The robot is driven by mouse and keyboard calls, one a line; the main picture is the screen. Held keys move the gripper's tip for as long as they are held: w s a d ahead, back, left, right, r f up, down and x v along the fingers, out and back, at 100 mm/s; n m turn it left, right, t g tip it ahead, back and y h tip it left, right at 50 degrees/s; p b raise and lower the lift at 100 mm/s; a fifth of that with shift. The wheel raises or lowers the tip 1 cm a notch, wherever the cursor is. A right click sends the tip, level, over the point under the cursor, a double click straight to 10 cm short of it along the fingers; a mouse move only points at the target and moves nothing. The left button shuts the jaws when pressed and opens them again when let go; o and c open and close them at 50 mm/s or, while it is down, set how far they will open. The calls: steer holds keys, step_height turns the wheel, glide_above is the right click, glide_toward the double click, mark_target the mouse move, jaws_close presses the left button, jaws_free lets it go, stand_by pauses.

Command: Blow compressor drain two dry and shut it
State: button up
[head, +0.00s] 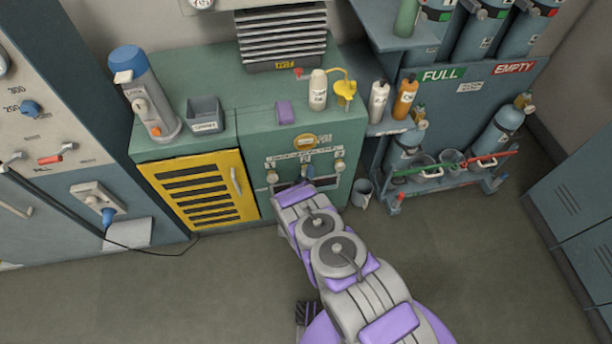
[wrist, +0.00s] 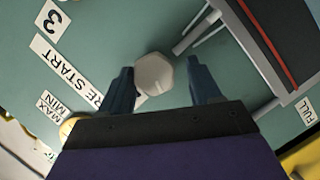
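The green compressor cabinet (head: 345,128) has a row of drain valves under a lettered strip. A left drain (head: 272,177) and a right drain (head: 340,165) show pale fittings; the middle one, drain two, is largely hidden by my arm in the head view. In the wrist view my gripper (wrist: 164,85) has its two dark blue fingers apart. A pale, faceted knob (wrist: 155,73) shows between them, closer to the left finger. I cannot tell whether either finger touches it. A "3" label (wrist: 48,18) is at the upper left, beside part of "...RE START" lettering (wrist: 70,72).
A grey box-like part with a red line (wrist: 262,45) stands close to the right finger. A yellow louvred door (head: 200,190) is left of the drains. A grey bucket (head: 362,193) and a cylinder rack (head: 450,185) stand to the right.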

steer(key=shift+o, duration=0.8)
steer(key=shift+d+r, duration=0.1)
steer(key=p+v, duration=0.4)
steer(key=v, duration=1.3)
steer(key=shift+s+p, duration=0.2)
steer(key=shift+p, duration=0.2)
